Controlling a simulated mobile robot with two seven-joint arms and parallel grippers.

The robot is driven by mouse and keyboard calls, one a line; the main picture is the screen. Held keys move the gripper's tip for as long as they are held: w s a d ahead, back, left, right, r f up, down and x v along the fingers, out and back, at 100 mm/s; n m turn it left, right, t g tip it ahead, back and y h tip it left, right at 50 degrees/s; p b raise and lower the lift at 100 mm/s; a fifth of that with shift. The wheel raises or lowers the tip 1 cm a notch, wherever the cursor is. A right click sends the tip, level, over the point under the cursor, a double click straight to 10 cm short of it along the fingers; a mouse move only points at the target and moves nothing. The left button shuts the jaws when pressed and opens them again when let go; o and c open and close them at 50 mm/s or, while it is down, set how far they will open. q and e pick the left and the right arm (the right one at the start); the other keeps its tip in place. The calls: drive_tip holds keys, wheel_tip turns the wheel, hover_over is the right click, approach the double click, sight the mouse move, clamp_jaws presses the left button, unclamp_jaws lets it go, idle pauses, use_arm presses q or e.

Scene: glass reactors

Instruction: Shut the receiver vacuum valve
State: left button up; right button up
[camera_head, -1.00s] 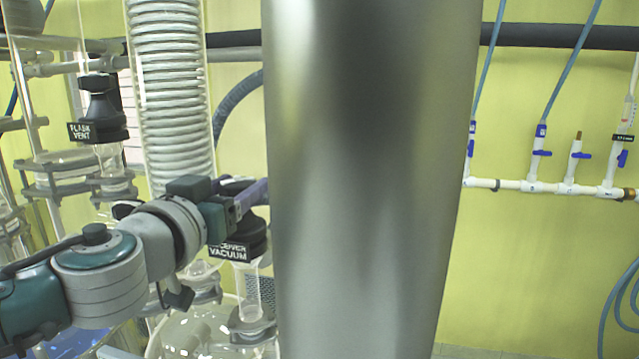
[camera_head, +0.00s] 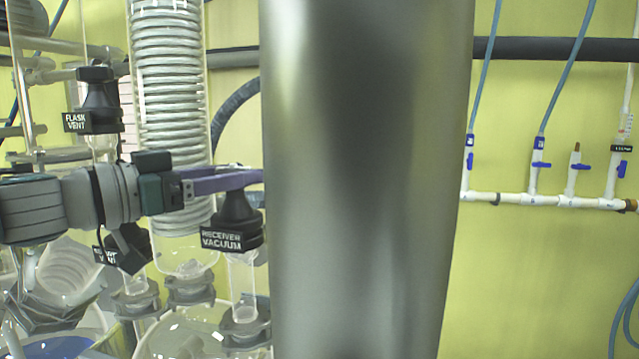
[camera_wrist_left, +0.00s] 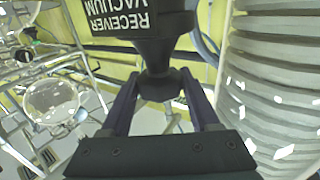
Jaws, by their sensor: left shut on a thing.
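The receiver vacuum valve (camera_head: 237,218) is a black knob with a white-lettered label reading RECEIVER VACUUM, on a glass neck. It shows upside down in the left wrist view (camera_wrist_left: 158,52), at the top between the fingers. My left gripper (camera_head: 238,180) reaches in from the left at the knob's top, with its purple fingers around the knob's narrow upper part. It is shut on the knob; the fingers also show in the left wrist view (camera_wrist_left: 160,98). The far fingertips are partly hidden by the grey column. My right gripper is not in view.
The flask vent valve (camera_head: 97,105) stands to the left, above my left arm. A glass condenser with a white coil (camera_head: 168,90) rises just behind my wrist. A wide grey metal column (camera_head: 365,180) fills the middle. White piping with blue valves (camera_head: 540,198) runs along the yellow wall at right.

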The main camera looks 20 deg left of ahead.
use_arm(q)
drive_tip(key=shift+m+g+h+b, duration=0.3)
drive_tip(key=shift+m+g+h, duration=0.25)
drive_tip(key=shift+h, duration=0.25)
drive_tip(key=o, duration=1.4)
